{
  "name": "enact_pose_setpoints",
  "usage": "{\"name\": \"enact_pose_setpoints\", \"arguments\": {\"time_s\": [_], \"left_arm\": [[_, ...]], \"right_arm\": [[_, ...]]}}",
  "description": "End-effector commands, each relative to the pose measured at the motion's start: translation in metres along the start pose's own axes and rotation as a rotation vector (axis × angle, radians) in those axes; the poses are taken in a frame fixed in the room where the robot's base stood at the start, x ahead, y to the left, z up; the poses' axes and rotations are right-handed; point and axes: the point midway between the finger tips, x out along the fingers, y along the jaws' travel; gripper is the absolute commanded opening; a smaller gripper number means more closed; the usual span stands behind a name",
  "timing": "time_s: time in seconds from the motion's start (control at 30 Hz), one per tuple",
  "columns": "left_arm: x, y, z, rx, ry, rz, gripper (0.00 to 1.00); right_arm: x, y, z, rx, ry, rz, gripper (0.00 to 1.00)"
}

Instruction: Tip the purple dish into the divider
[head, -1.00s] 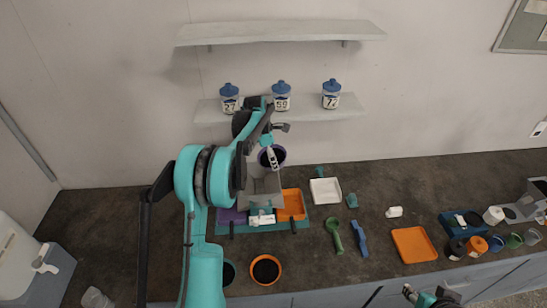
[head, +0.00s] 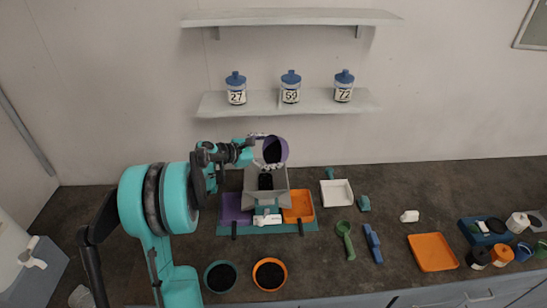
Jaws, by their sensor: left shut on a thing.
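The purple dish (head: 286,150) is in the air above the grey divider (head: 252,183). My left gripper (head: 260,150) is shut on the dish's left side. The dish is tilted, its mouth facing forward and down, with dark material inside. Dark material also shows in the middle of the divider. The divider stands on a teal base with a purple tray (head: 236,207) on its left and an orange tray (head: 299,205) on its right. My right gripper is not in view.
Teal (head: 220,277) and orange (head: 269,274) bowls of dark material sit in front. A white tray (head: 337,193), green scoop (head: 345,238), blue tool (head: 373,243) and empty orange tray (head: 433,252) lie right. Labelled jars (head: 291,87) stand on the lower shelf behind.

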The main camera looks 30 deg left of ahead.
Motion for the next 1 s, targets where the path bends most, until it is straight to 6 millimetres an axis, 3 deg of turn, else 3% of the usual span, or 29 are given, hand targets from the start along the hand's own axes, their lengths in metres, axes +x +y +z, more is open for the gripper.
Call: {"name": "enact_pose_setpoints", "arguments": {"time_s": [1.0], "left_arm": [[-0.021,-0.009,-0.021,-0.001,-0.471,0.191,0.6]], "right_arm": [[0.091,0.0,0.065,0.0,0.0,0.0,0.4]]}}
